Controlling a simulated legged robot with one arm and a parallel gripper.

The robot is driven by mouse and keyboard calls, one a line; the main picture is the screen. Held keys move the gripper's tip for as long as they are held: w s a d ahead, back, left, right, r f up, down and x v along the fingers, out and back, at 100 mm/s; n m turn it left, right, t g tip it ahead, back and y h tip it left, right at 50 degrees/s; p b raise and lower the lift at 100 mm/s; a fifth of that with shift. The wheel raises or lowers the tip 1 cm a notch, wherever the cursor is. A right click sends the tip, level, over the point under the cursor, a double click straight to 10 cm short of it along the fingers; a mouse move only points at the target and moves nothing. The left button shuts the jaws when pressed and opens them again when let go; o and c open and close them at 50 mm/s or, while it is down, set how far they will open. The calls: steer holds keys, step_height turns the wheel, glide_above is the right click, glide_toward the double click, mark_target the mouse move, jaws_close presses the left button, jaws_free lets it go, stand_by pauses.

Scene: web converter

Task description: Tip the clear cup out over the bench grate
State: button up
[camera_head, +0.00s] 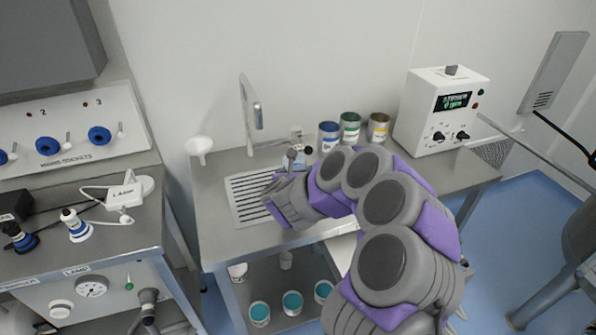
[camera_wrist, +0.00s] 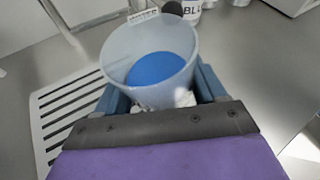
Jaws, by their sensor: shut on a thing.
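The clear cup (camera_wrist: 122,58) is between the blue fingers of my gripper (camera_wrist: 162,92) in the wrist view. Its mouth faces the camera and blue contents (camera_wrist: 155,70) show inside. The bench grate (camera_wrist: 52,112), white and slotted, lies below and left of the cup there. In the head view the grate (camera_head: 246,196) is set in the steel bench. My gripper (camera_head: 293,160) is at the grate's right side, above the bench. My arm covers part of the grate, and I cannot make out the cup clearly in that view.
A tap (camera_head: 251,110) rises behind the grate. A white instrument box (camera_head: 437,112) is at the right.

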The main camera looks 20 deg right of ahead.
steer(key=shift+d+f, duration=0.2)
steer(key=shift+d, duration=0.45)
steer(key=shift+w+d+f+n, duration=0.1)
steer(key=shift+d+f+n, duration=0.15)
steer(key=shift+n, duration=0.25)
steer(key=shift+w+a+f+n+h, duration=0.1)
steer(key=shift+a+f+n+h, duration=0.15)
steer(key=shift+a, duration=0.4)
steer(key=shift+w+a+f+n+h, duration=0.15)
steer(key=shift+a+n+h, duration=0.15)
steer(key=shift+a, duration=0.3)
steer(key=shift+d+f+n+h, duration=0.35)
steer(key=shift+d, duration=0.2)
steer(key=shift+w+a+f+n+g, duration=0.1)
steer(key=shift+a+f+n+g, duration=0.2)
steer(key=shift+a+n, duration=0.15)
steer(key=shift+a+f+n+h, duration=0.2)
steer(key=shift+n+h, duration=0.15)
steer(key=shift+h, duration=0.15)
steer(key=shift+d+f+n+h, duration=0.45)
steer(key=shift+d+n+h, duration=0.1)
steer(key=shift+n, duration=0.25)
steer(key=shift+a+r+n+h, duration=0.3)
steer(key=shift+r+n+h, duration=0.15)
steer(key=shift+r+n, duration=0.3)
steer(key=shift+p, duration=0.3)
